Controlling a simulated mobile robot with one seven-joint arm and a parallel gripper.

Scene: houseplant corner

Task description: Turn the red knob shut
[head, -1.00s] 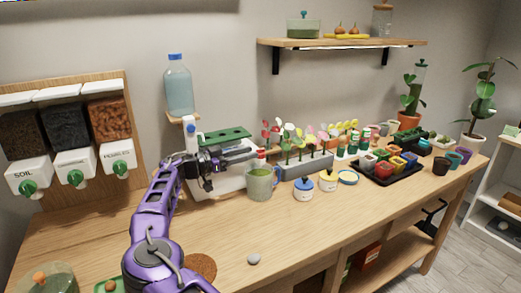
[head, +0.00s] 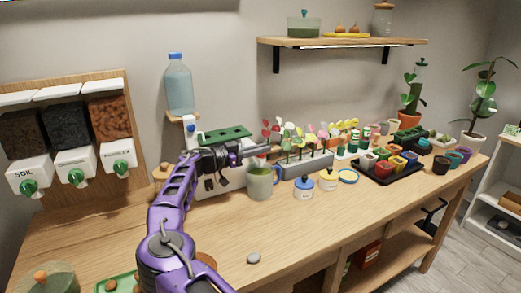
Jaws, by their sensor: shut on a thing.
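My gripper (head: 266,150) reaches right across the front of a white unit (head: 232,180) with a green top (head: 224,136). Its dark fingers are at the place of the red knob, above the green mug (head: 259,184), and are shut on it. The red knob itself is hidden behind the fingers, so its turn angle cannot be seen. The mug stands upright on the bench just below the fingers, apart from them as far as I can tell.
A water bottle (head: 179,88) stands on a small wall ledge behind my arm. A planter (head: 306,164) with flower-shaped markers is close to the right of the fingers. The bench front (head: 330,215) is mostly clear.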

